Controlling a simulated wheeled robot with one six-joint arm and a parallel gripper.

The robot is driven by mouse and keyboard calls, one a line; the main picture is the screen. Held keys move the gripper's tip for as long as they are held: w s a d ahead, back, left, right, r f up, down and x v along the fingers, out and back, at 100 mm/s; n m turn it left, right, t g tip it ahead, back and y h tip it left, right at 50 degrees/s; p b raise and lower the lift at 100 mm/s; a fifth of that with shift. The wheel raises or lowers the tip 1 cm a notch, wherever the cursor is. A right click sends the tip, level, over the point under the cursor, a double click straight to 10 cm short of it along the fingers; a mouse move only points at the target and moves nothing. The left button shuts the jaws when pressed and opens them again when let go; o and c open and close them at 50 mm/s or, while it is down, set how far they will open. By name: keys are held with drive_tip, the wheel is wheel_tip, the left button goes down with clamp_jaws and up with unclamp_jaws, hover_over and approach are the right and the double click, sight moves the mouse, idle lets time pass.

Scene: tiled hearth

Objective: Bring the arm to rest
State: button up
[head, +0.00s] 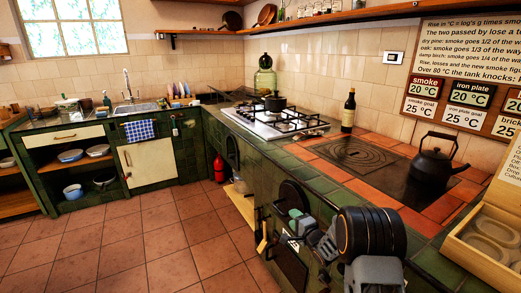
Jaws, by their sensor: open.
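My arm (370,232) shows at the bottom right of the head view, in front of the green tiled hearth front. Its dark ribbed joint is nearest the camera, with grey links around it. My gripper (298,224) is small and partly hidden at the far end of the arm, left of the ribbed joint. It is open, and I see nothing held in it. It is beside the hearth front, below the worktop edge; whether it touches cannot be told.
The iron plate (358,157) lies in the hearth top, with a black kettle (437,160) at its right. A dark bottle (349,112) stands behind. A wooden box (488,240) is at right. Floor at left is clear.

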drive_tip(key=s+d+r+n+g+h+p, duration=0.25)
drive_tip(key=s+r+h+p, duration=0.2)
drive_tip(key=r, duration=0.55)
drive_tip(key=s+d+r+n+g+h+p, duration=0.1)
drive_tip(key=s+r+n+g+h+p, duration=0.15)
drive_tip(key=s+r+p, duration=0.6)
drive_tip(key=s+a+r+n+g+p, duration=0.1)
drive_tip(key=s+r+n+g+p, duration=0.2)
drive_tip(key=s+r, duration=0.3)
drive_tip(key=s+a+r+n+g+p, duration=0.1)
drive_tip(key=s+r+n+g+p, duration=0.2)
drive_tip(key=s, duration=1.2)
wheel_tip(320, 180, up, 3)
drive_tip(key=shift+a+r+n+g, duration=0.2)
drive_tip(key=shift+a+n+g, duration=0.2)
drive_tip(key=shift+n, duration=0.6)
